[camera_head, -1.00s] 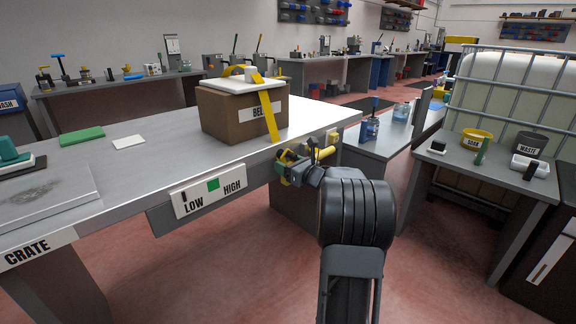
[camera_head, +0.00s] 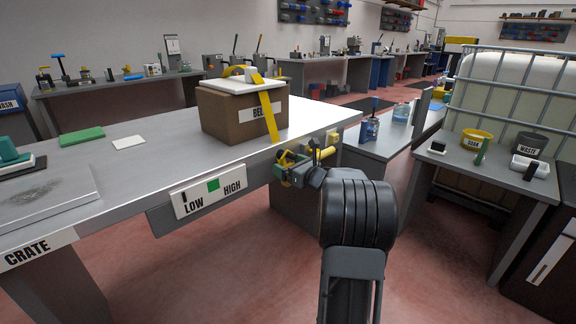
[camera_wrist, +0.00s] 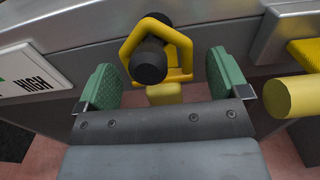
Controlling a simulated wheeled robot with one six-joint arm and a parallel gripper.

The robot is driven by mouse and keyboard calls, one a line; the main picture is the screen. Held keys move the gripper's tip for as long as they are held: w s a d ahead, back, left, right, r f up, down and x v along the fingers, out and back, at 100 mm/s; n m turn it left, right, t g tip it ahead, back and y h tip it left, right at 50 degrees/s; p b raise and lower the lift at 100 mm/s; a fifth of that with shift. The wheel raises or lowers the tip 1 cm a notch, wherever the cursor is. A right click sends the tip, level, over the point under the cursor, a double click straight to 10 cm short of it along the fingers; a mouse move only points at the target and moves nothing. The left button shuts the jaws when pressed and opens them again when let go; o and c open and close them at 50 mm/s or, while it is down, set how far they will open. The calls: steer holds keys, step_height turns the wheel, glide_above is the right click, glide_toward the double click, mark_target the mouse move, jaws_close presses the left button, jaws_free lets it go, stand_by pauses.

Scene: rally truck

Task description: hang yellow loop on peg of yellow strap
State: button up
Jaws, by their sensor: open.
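The yellow strap (camera_head: 268,115) runs over the box and down its front to the bench edge. In the wrist view the yellow loop (camera_wrist: 185,50) is an angular ring at the bench's front edge. A black peg with a round knob (camera_wrist: 148,64) shows within the ring, and the ring appears to be around it. My gripper (camera_wrist: 165,76) is open, its green fingers apart on either side of the loop's lower yellow piece (camera_wrist: 164,94), with gaps to both. In the head view my gripper (camera_head: 290,166) is at the bench front, and the loop is too small to make out clearly.
A thick yellow cylinder (camera_wrist: 291,97) juts out close to the right of my gripper. The brown box (camera_head: 228,118) with a white lid stands on the bench (camera_head: 160,160). A LOW/HIGH sign (camera_head: 209,195) is on the bench front at left. Floor is clear below.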

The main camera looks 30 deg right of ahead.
steer(key=s+d+p, duration=0.1)
steer(key=s+d, duration=0.1)
steer(key=s, duration=1.1)
steer(key=shift+d, duration=0.15)
steer(key=w+a+r+m+g+h+p, duration=0.15)
steer(key=a+r+m+h+p, duration=0.3)
steer(key=r+m+p, duration=0.55)
steer(key=w+a+r+m+g+h+p, duration=0.1)
steer(key=a+r+m+g+h+p, duration=0.3)
steer(key=r+m+p, duration=0.6)
steer(key=s+a+r+m+g+y+p, duration=0.1)
steer(key=s+a+m+g+p, duration=0.3)
steer(key=s+a+m, duration=0.4)
steer(key=s+a+r+m+g+y+p, duration=0.1)
steer(key=s+a+m+g+y+p, duration=0.3)
steer(key=s+a+m+p, duration=0.2)
steer(key=s+a+m, duration=0.2)
steer(key=a+m, duration=0.2)
steer(key=a, duration=0.2)
steer(key=shift+a+r+g+p, duration=0.25)
steer(key=shift+a+g+p, duration=0.05)
steer(key=shift+a+g, duration=0.05)
